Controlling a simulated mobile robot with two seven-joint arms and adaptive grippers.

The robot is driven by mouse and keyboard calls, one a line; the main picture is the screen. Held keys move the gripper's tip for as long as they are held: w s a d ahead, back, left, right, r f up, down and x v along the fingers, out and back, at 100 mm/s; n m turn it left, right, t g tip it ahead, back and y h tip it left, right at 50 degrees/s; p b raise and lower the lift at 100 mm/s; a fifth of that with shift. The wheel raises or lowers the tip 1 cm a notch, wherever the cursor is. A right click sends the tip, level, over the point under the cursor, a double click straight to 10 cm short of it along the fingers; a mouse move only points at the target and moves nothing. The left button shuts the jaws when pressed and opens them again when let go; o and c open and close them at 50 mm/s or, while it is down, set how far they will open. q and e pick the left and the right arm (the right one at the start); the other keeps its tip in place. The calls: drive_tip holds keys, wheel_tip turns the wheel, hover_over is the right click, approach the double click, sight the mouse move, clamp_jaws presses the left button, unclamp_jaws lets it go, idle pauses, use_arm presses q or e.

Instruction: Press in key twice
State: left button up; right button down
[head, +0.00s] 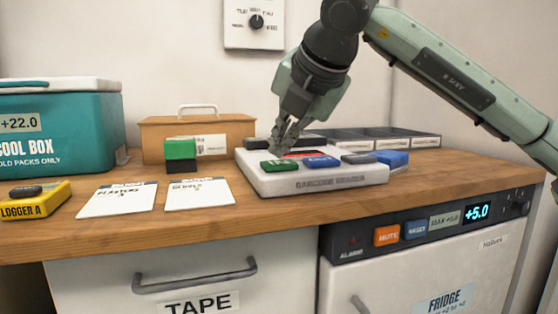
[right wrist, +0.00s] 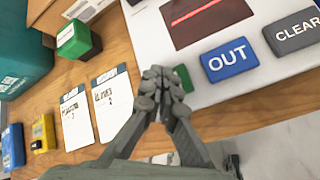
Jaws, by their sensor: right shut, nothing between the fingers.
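The white barcode reader (head: 315,181) lies on the wooden counter, with a dark window showing a red line (right wrist: 203,15). Its green key (head: 279,166) is at the left of the key row, beside the blue OUT key (head: 320,161) and the grey CLEAR key (head: 356,159). My right gripper (head: 283,148) is shut and empty, pointing down at the reader just behind the green key. In the right wrist view its fingertips (right wrist: 163,78) cover most of the green key (right wrist: 184,77). I cannot tell whether they touch it. My left gripper is out of view.
Two white cards (head: 118,200) and (head: 200,194), a green-and-black block (head: 180,150) and yellow Logger A (head: 36,203) lie to the left. A wooden box (head: 150,128) and teal cool box (head: 60,135) stand behind. A blue object (head: 392,158) sits right of the reader.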

sight(281, 164)
drive_tip(key=shift+r, duration=0.25)
drive_tip(key=shift+r+p, duration=1.3)
drive_tip(key=shift+r, duration=1.15)
